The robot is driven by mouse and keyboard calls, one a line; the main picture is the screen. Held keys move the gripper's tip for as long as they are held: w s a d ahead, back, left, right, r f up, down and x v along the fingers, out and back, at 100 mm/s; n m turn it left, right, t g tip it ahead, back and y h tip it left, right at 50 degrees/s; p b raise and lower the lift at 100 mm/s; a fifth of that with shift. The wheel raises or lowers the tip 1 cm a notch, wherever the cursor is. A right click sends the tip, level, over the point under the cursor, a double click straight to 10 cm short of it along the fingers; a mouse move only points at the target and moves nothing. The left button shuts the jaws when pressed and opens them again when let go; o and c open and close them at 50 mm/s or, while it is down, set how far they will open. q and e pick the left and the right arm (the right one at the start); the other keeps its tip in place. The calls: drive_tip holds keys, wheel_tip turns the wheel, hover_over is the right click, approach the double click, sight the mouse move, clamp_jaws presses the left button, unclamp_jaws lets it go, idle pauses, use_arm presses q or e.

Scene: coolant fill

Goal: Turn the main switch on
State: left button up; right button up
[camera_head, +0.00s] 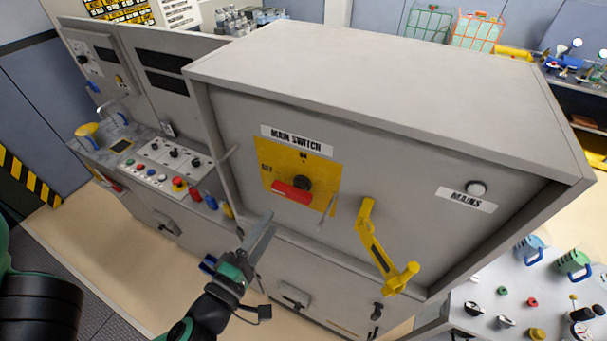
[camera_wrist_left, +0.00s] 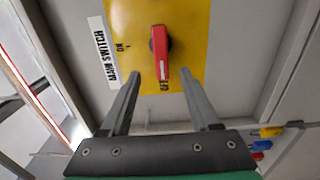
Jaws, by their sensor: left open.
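The main switch is a red handle (camera_head: 291,191) on a yellow plate (camera_head: 325,178) on the grey cabinet front, under the MAIN SWITCH label. The handle points left, toward the OFF mark, and ON is at the plate's top. In the left wrist view, the red handle (camera_wrist_left: 159,55) points down toward OFF, and ON is to its left. My left gripper (camera_head: 270,224) is open and empty, below and slightly left of the switch in the head view. In the wrist view its two fingertips (camera_wrist_left: 162,74) lie on either side of the handle's lower end. I see no clear contact. My right gripper is not in view.
A yellow lever handle (camera_head: 377,245) sticks out of the cabinet right of the switch. The MAINS lamp (camera_head: 477,188) looks pale, at the upper right. A console with buttons (camera_head: 165,172) stands to the left. A bench with knobs and blue and green handles (camera_head: 530,295) is at the lower right.

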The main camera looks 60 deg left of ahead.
sight(289, 196)
use_arm(q)
drive_tip(key=b+x, duration=0.2)
drive_tip(key=x, duration=0.2)
drive_tip(key=shift+a+f, duration=0.15)
drive_tip(key=shift+a, duration=0.05)
drive_tip(key=x, duration=0.2)
drive_tip(key=p+x, duration=0.1)
drive_tip(key=x, duration=0.1)
drive_tip(key=p+x, duration=0.1)
drive_tip(key=x, duration=0.1)
drive_tip(key=shift+w+r, duration=0.15)
drive_tip(key=shift+r, duration=0.1)
drive_tip(key=shift+w+a+f+p, duration=0.1)
drive_tip(key=shift+w+a+p, duration=0.1)
drive_tip(key=shift+w+p, duration=0.1)
clamp_jaws()
